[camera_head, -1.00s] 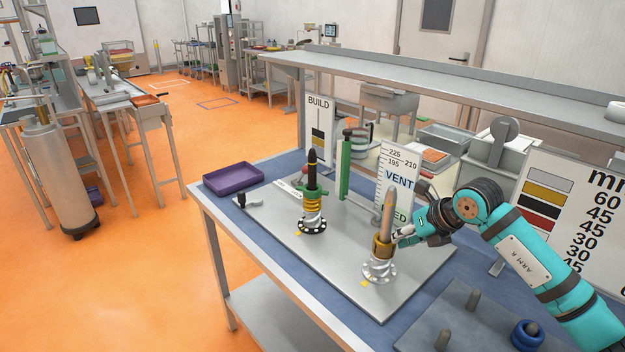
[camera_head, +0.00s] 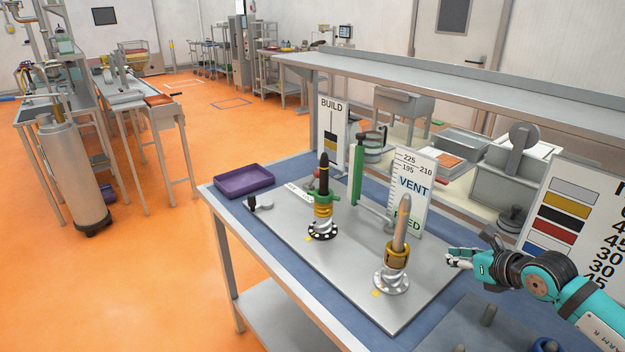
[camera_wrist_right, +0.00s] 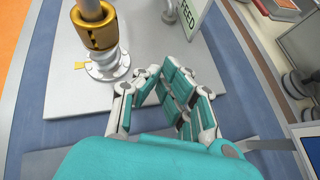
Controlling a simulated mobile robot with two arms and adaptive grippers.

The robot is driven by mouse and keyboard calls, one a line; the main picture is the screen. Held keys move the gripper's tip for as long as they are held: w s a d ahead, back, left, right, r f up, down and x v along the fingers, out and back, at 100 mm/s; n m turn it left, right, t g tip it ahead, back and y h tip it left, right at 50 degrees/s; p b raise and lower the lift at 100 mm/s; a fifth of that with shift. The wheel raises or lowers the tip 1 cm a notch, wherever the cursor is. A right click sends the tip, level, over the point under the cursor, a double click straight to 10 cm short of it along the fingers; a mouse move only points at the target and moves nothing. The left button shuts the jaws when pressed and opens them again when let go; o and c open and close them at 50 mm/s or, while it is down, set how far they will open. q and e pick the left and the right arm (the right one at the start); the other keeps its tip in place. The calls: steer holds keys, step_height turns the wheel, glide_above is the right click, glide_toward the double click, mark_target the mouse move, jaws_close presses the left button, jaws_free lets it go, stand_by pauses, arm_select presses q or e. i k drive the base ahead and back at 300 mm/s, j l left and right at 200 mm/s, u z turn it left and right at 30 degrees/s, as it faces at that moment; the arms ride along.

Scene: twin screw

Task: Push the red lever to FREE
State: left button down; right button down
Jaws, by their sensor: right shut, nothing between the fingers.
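No lever that is clearly red shows. I cannot make out the word FREE. My right gripper (camera_head: 459,257) is shut and empty, over the plate's right edge, right of the gold-collared post (camera_head: 397,257) and apart from it. The right wrist view shows the gripper (camera_wrist_right: 155,82) low in the picture, with the gold collar (camera_wrist_right: 94,30) up to the left. My left gripper is out of view.
A black-tipped post with green and yellow rings (camera_head: 323,205) stands left of the gold one. A green column (camera_head: 356,175) and the VENT/FEED board (camera_head: 412,190) stand behind. A purple tray (camera_head: 244,181) sits at the table's left. A large colour chart (camera_head: 575,215) stands at right.

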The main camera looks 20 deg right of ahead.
mark_target(315, 173)
steer(key=i+l+u, duration=0.25)
steer(key=i, duration=0.15)
steer(key=i+l+u, duration=0.2)
steer(key=i, duration=0.25)
steer(key=j, duration=0.1)
